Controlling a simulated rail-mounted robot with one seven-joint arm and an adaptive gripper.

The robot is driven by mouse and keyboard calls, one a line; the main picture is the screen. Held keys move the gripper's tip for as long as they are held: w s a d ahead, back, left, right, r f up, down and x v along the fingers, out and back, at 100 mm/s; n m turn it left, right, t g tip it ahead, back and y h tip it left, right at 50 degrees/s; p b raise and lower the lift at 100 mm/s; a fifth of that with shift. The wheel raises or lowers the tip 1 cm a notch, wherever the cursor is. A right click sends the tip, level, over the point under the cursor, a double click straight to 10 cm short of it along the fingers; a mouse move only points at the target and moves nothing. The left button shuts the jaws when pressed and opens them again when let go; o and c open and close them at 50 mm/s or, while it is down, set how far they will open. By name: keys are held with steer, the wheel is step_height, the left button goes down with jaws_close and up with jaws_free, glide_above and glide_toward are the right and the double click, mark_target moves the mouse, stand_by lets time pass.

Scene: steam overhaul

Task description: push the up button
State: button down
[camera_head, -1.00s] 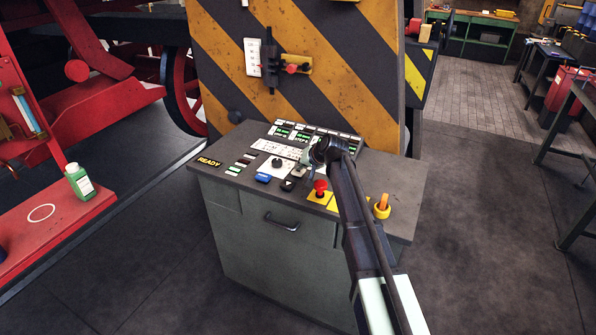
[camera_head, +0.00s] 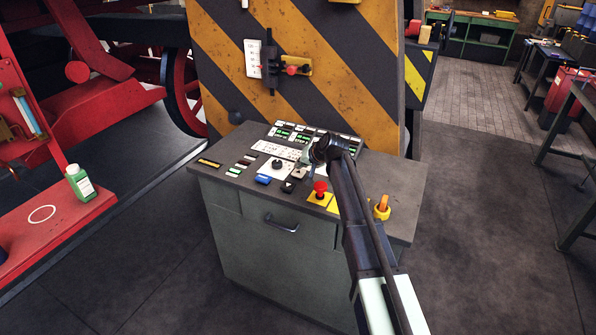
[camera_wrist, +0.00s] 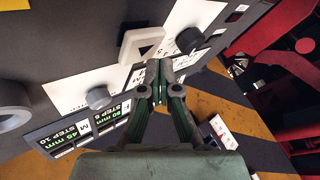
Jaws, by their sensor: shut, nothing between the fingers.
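The control console (camera_head: 225,183) stands in front of the striped panel. My gripper (camera_head: 305,180) hangs low over the middle of its top, with my arm coming from the lower right. In the wrist view my gripper (camera_wrist: 159,70) is shut and empty, its tips over a white label plate (camera_wrist: 185,25) beside a square white-framed button (camera_wrist: 143,44). I cannot tell whether the tips touch anything. In the head view a black button with a pale triangle (camera_head: 288,186) sits left of my gripper, and a blue button (camera_head: 263,179) further left.
A red mushroom knob (camera_head: 320,187) and an orange knob (camera_head: 382,205) stand along the console's front. A black knob (camera_wrist: 189,40) and a grey knob (camera_wrist: 98,97) flank the fingers. Lit step displays (camera_head: 300,133) line the back. The striped panel (camera_head: 330,60) rises behind.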

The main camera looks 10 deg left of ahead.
mark_target(300, 173)
steer(key=shift+r, duration=0.4)
step_height(300, 173, up, 6)
steer(key=shift+f+p, duration=0.15)
steer(key=shift+p, duration=1.05)
